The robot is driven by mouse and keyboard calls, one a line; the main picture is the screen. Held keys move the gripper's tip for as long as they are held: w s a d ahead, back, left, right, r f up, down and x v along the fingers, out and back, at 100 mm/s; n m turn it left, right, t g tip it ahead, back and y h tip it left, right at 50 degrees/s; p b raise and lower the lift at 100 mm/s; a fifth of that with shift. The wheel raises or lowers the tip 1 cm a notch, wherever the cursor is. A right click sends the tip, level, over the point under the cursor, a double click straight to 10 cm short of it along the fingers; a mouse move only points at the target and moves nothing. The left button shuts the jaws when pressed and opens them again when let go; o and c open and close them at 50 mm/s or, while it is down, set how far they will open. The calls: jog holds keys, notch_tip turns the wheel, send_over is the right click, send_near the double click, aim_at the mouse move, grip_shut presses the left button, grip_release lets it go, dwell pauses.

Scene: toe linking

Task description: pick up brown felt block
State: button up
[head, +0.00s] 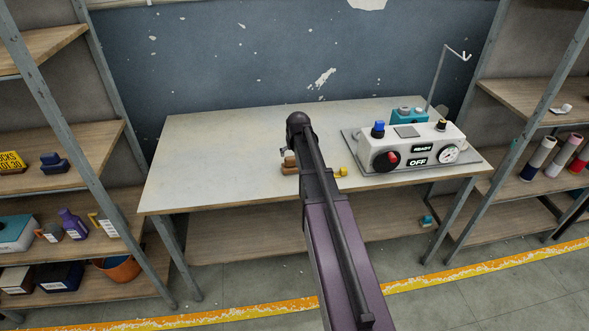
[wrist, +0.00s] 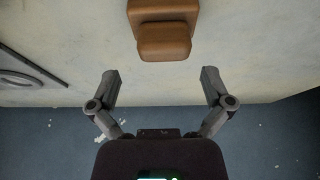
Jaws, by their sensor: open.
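The brown block (wrist: 165,43) is at the top centre of the wrist view, with a smaller front part against a larger brown body. Its far end is cut off by the picture edge. In the head view a brown piece (head: 288,168) shows on the table just left of my arm, partly covered by it, with a pale patch above. My gripper (wrist: 160,73) is open and empty. Its two fingers stand wide apart on either side of the block's line, and the block lies beyond the fingertips, not between them. The head view does not show the fingers clearly.
The pale tabletop (head: 215,165) is clear to the left. A white control machine (head: 412,146) stands on the right, with a small yellow piece (head: 342,171) near it. Shelves flank the table on both sides, and a blue wall stands behind.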

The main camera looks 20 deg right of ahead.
aim_at(292, 158)
jog(key=shift+w+f, duration=0.1)
jog(key=shift+f, duration=0.1)
dwell(0.3)
jog(key=shift+a+b+x, duration=0.2)
jog(key=shift+b+x, duration=2.25)
jog(key=c, duration=1.1)
